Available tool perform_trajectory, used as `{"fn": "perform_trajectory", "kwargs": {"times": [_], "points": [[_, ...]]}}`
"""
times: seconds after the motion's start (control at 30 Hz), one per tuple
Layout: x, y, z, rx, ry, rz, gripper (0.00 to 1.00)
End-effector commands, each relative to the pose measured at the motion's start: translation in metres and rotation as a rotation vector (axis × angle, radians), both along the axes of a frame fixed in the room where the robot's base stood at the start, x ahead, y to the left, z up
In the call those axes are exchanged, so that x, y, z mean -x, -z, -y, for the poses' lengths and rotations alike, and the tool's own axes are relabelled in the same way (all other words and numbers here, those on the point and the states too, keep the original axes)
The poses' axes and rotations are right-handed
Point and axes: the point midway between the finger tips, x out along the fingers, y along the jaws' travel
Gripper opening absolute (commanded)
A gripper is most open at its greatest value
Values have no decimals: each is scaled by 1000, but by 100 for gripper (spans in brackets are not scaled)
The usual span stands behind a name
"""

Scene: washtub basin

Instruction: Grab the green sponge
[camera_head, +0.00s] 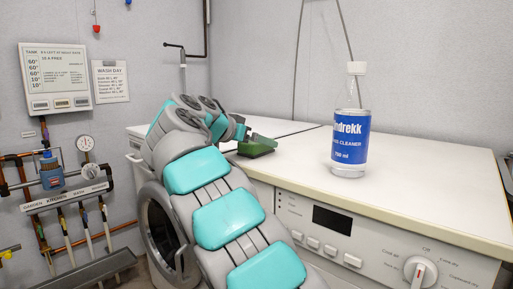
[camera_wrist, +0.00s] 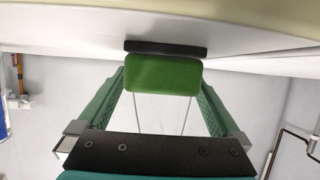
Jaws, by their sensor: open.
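The green sponge (camera_head: 256,150) lies on the white worktop near its left end in the head view, partly hidden behind my gripper. In the wrist view the sponge (camera_wrist: 162,76) is a bright green block with a dark layer along the worktop side. My gripper (camera_head: 262,139) is just above and beside the sponge in the head view. In the wrist view the green fingers of my gripper (camera_wrist: 163,88) are apart, one on each side of the sponge. Gaps seem to show between fingers and sponge; I cannot tell how far it sits between them.
A clear cleaner bottle (camera_head: 350,125) with a blue label and white cap stands upright on the worktop (camera_head: 430,185), right of the sponge. The worktop between them is clear. A wall lies behind. Pipes and a gauge (camera_head: 86,143) are on the left wall.

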Motion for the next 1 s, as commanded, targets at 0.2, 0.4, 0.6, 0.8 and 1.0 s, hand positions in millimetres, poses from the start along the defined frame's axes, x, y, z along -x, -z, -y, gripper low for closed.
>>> {"fn": "perform_trajectory", "kwargs": {"times": [0.2,0.4,0.6,0.8,1.0], "points": [[-20,12,15,1,1,-3,100],[-21,12,15,2,-1,-1,100],[-21,12,15,2,-1,-1,80],[-21,12,15,1,0,-1,57],[-21,12,15,1,0,-1,35]]}}
